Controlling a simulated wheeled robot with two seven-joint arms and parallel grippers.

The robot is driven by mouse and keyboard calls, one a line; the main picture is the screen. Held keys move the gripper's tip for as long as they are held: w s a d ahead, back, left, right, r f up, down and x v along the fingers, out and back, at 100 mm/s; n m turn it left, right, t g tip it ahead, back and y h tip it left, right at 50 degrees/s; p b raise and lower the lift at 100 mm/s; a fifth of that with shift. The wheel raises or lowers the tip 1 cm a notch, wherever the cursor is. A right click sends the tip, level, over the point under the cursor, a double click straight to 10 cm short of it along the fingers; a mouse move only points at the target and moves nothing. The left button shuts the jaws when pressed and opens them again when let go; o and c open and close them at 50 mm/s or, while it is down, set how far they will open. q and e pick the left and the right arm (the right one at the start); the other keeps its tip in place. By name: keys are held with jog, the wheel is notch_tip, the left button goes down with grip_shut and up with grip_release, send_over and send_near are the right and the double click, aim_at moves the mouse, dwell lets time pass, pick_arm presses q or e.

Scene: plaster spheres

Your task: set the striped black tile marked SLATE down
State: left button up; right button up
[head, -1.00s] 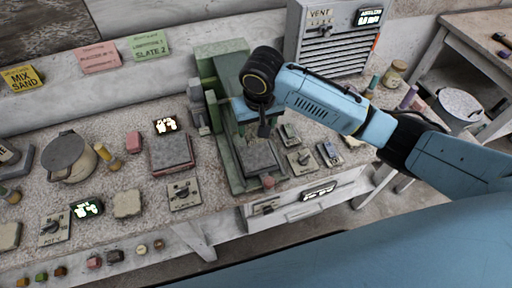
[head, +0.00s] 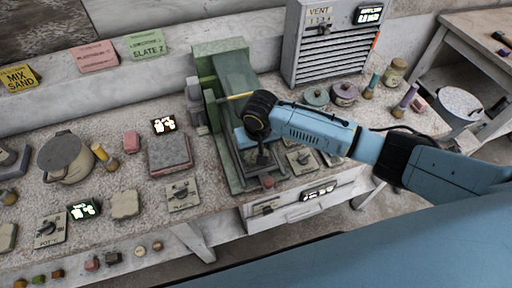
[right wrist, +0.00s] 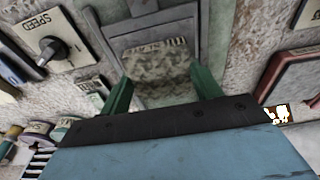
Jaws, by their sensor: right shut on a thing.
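The tile (right wrist: 158,78) shows in the right wrist view between the two green fingers of my right gripper (right wrist: 160,92). Its face is mottled grey, with a striped light-and-dark band along its far edge; the word on it is too small to read. The right gripper is shut on it. The tile is over the grey plate (right wrist: 188,22) of the green press-like stand (head: 236,75); I cannot tell if it touches the plate. In the head view my right gripper (head: 262,163) is low over this plate, and the tile is largely hidden. My left gripper is not in view.
A knob panel marked SPEED (right wrist: 55,42) lies close by in the wrist view. Left of the stand are a reddish-edged grey block (head: 169,154), a lidded pot (head: 66,158) and another knob panel (head: 182,194). A vent box (head: 333,45) stands behind.

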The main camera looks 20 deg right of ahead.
jog(key=o, duration=1.3)
jog(key=shift+f, duration=0.1)
jog(key=shift+c, duration=0.2)
notch_tip(320, 180, up, 12)
jog(key=s+p, duration=0.1)
jog(key=shift+s, duration=0.4)
